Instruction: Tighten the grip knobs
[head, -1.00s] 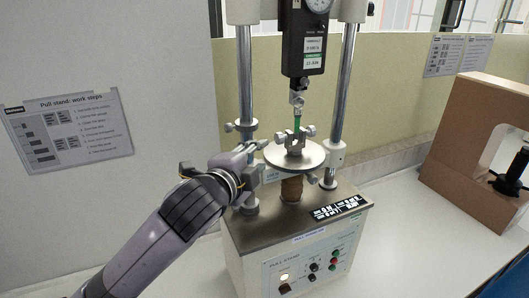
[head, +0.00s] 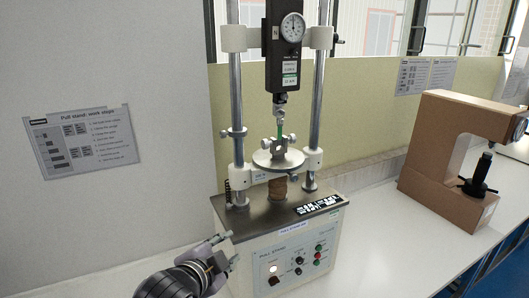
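The pull stand (head: 285,235) stands on the bench with two upright columns. Its lower grip (head: 279,148) sits on a round plate (head: 262,160), with small silver grip knobs (head: 293,150) at its sides. My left gripper (head: 233,248) is at the front left of the stand's base, below and apart from the grip. Its fingers look spread and hold nothing visible. My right gripper is out of view.
A printed work-steps sheet (head: 83,141) hangs on the grey panel at left. A brown hardness tester (head: 440,150) with a black handled spindle (head: 479,178) stands at right. White bench (head: 385,235) is clear between them. Switches and buttons (head: 300,259) are on the stand's front.

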